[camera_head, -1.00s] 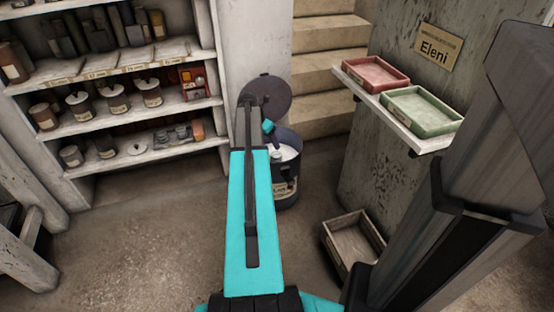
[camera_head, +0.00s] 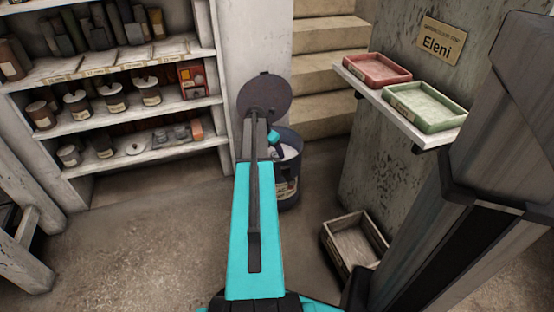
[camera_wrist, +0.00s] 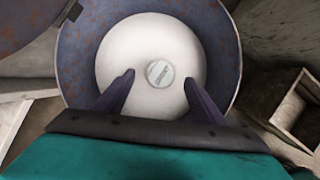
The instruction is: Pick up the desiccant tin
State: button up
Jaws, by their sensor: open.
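The desiccant tin, a small round pale grey tin (camera_wrist: 160,73) with a label strip across its top, lies on the white fill inside a dark blue drum (camera_wrist: 226,60) in the wrist view. My gripper (camera_wrist: 159,80) is open, its two dark fingers reaching over the white fill on either side of and just below the tin in the picture. The fingers do not visibly touch the tin. In the head view the drum (camera_head: 287,193) is partly hidden behind my arm, and the tin cannot be seen there.
The drum's round lid (camera_head: 272,91) stands up behind it. A wooden crate (camera_head: 352,243) is on the floor to the right. A wall ledge holds a red tray (camera_head: 376,68) and a green tray (camera_head: 425,107). Shelves with jars (camera_head: 110,130) stand at left; the floor in front is clear.

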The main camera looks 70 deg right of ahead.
aim_at(276, 154)
jog(key=shift+d+f, duration=0.1)
jog(key=shift+f, duration=0.05)
jog(key=shift+b+x, duration=1.45)
jog(key=shift+x, duration=1.1)
jog(key=shift+s, duration=0.1)
jog(key=c, duration=1.2)
notch_tip(276, 154, up, 10)
jog(key=p, duration=0.4)
